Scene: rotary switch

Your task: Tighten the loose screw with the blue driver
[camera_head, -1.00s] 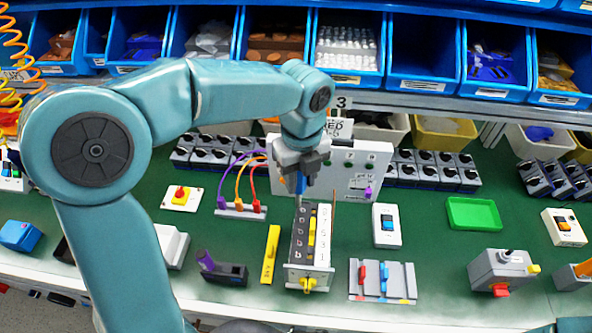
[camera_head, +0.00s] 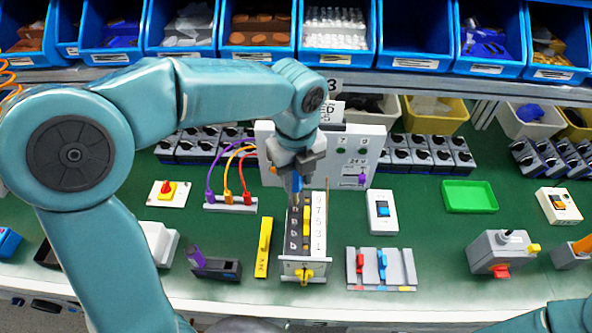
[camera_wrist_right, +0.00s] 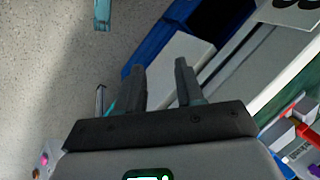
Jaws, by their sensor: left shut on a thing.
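My left gripper (camera_head: 297,172) is shut on the blue driver (camera_head: 296,185), which points down at the far end of a grey block (camera_head: 305,268). The block has a dark strip with several screw positions, a yellow strip and a white number strip. Which screw is loose is too small to tell, and I cannot tell whether the driver's tip touches one. My right gripper (camera_wrist_right: 162,85) is open and empty in the right wrist view, with a gap between its two dark fingers.
A yellow bar (camera_head: 263,247) and a purple-handled switch (camera_head: 215,265) lie left of the block. Red and blue levers (camera_head: 381,268) stand right of it. A white panel (camera_head: 350,160) rises behind. Green bench shows around the green tray (camera_head: 469,197).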

